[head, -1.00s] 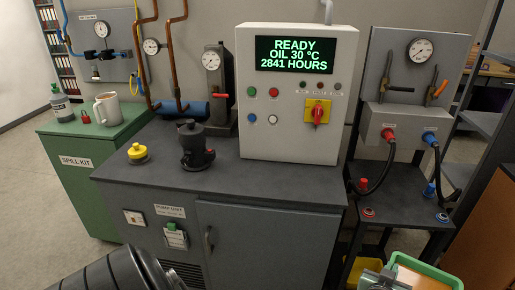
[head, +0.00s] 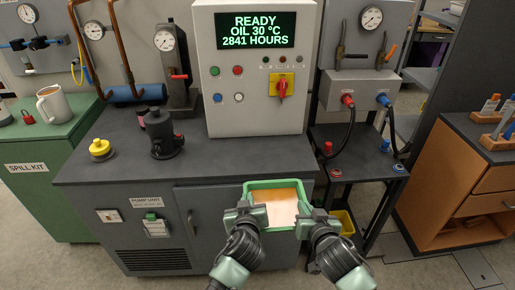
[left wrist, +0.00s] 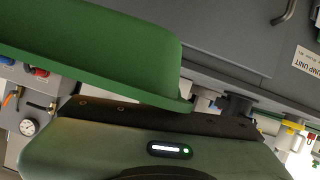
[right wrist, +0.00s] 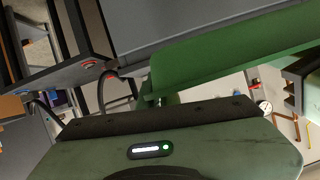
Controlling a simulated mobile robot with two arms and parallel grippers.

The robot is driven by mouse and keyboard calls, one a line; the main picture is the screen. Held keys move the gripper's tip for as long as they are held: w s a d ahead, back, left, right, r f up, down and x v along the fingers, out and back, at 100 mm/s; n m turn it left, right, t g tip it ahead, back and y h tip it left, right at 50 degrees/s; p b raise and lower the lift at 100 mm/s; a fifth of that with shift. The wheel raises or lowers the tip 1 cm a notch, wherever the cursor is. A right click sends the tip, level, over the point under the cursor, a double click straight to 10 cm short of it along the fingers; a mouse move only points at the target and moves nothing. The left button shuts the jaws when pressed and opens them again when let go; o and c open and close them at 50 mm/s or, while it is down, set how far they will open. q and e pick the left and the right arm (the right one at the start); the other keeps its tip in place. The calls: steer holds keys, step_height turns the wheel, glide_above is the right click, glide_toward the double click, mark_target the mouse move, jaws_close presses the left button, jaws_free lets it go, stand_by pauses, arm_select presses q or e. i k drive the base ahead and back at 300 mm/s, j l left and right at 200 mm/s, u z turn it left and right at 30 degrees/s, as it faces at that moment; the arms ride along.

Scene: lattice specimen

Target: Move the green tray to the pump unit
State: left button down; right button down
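The green tray (head: 276,184) is held up in front of the pump unit (head: 225,157), near the right part of its front edge. Its inside looks orange at the back and pale at the front. My left gripper (head: 247,213) is shut on its left side, and my right gripper (head: 316,220) is shut on its right side. The tray's green wall also shows above the finger in the left wrist view (left wrist: 100,50) and in the right wrist view (right wrist: 225,60). The grip itself is partly hidden. The pump unit is a dark grey cabinet with a flat top.
On the pump unit's top stand a control box (head: 255,75), a black fitting (head: 160,135), a yellow button (head: 100,149) and a gauge stand (head: 176,75). The front right of the top is clear. A hose stand (head: 358,150) is to the right.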

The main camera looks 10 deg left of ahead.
mark_target(261, 153)
steer(key=i+j, duration=0.25)
steer(key=i, duration=0.2)
steer(key=i+j, duration=0.2)
steer(key=i, duration=0.25)
